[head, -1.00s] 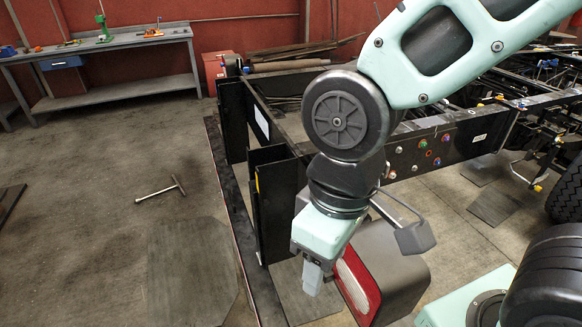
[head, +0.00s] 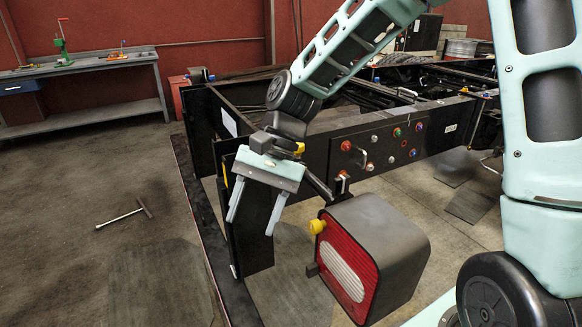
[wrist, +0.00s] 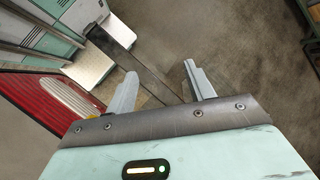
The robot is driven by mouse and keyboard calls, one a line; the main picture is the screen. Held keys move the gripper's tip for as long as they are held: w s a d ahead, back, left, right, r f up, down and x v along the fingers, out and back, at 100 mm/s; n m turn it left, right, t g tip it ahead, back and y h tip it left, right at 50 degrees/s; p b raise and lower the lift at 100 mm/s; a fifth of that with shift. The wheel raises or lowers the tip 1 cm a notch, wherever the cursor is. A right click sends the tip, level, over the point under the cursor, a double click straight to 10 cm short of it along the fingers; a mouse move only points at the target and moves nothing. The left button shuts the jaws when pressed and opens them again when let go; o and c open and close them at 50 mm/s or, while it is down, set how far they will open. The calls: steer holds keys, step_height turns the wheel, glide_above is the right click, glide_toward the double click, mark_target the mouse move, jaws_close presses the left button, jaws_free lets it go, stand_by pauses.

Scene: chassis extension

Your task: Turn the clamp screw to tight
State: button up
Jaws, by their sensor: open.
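No part is plainly marked as the clamp screw.
The black chassis frame (head: 440,135) runs to the right behind the box, with coloured fittings on its plate. A T-handled tool (head: 122,217) lies on the floor at left. A workbench (head: 90,70) stands at the back left. Floor between them is open.

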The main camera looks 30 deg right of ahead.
steer(key=w+d+f+m+t+y+b, duration=0.1)
steer(key=w+d+f+m+y+b, duration=0.3)
steer(key=w, duration=0.3)
steer(key=m+t+y+b, duration=0.4)
steer(key=m+t+b, duration=0.2)
steer(key=m+b, duration=0.3)
glide_toward(298, 149)
steer(key=s+a+f, duration=0.1)
steer(key=a, duration=0.1)
steer(key=s+a+f, duration=0.1)
steer(key=a+f, duration=0.1)
steer(key=a, duration=0.1)
steer(key=s+a+f, duration=0.1)
steer(key=a, duration=0.2)
steer(key=shift+s+f, duration=0.15)
steer(key=shift+f, duration=0.2)
steer(key=d+r+m+t+y+b, duration=0.25)
steer(key=d+m+t, duration=0.2)
steer(key=d, duration=0.85)
steer(key=shift+h, duration=0.45)
steer(key=b+x, duration=0.2)
steer(key=x, duration=0.6)
steer(key=b+x, duration=0.1)
steer(key=x, duration=0.8)
steer(key=shift+f+b, duration=0.2)
steer(key=shift+b, duration=0.2)
steer(key=c, duration=1)
